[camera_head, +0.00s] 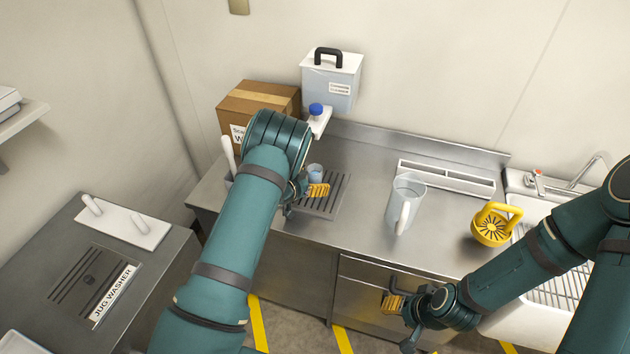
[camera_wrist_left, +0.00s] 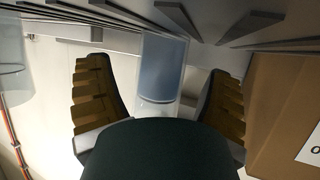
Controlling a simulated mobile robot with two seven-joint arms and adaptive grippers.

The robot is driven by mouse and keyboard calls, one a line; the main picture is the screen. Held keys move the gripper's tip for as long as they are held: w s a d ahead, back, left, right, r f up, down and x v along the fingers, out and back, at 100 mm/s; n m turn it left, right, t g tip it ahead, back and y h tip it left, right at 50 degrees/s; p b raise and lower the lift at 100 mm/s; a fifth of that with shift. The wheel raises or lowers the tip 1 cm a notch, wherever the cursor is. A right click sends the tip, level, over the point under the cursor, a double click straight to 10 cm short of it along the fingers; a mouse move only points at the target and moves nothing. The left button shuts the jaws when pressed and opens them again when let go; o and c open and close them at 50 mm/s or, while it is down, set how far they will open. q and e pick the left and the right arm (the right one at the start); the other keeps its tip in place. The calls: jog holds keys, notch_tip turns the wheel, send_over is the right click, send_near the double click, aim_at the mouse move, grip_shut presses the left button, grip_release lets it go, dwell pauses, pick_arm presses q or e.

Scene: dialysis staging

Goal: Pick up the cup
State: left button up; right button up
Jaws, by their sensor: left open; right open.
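The cup (camera_head: 314,172) is small and blue-grey. It stands on the slatted drain grate (camera_head: 335,205) in the steel counter, under the dispenser's blue-capped tap. My left gripper (camera_head: 310,189) is open right at the cup, and my forearm covers part of the area in the head view. In the left wrist view the cup (camera_wrist_left: 163,68) shows between the two spread fingers, with a visible gap on each side. My right gripper (camera_head: 398,306) is open and empty, low in front of the counter drawers.
A cardboard box (camera_head: 258,98) and a wall dispenser (camera_head: 332,82) with a blue-capped tap (camera_head: 316,110) stand behind my left gripper. A clear jug (camera_head: 404,202), a yellow round item (camera_head: 491,226) and a sink are to the right. Counter between grate and jug is clear.

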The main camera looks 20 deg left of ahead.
aim_at(310, 173)
pick_arm(q)
jog(key=c, duration=1.3)
jog(key=shift+r, duration=0.15)
jog(key=shift+r, duration=1.65)
jog(key=shift+s+a+b, duration=0.1)
jog(key=shift+s+a, duration=1.2)
jog(key=shift+s, duration=1.4)
jog(key=shift+s+a+b, duration=0.1)
jog(key=shift+s+a, duration=1.15)
jog(key=shift+s, duration=1.45)
jog(key=shift+s+a+b, duration=0.1)
jog(key=shift+s+a, duration=1.2)
jog(key=shift+s, duration=1.4)
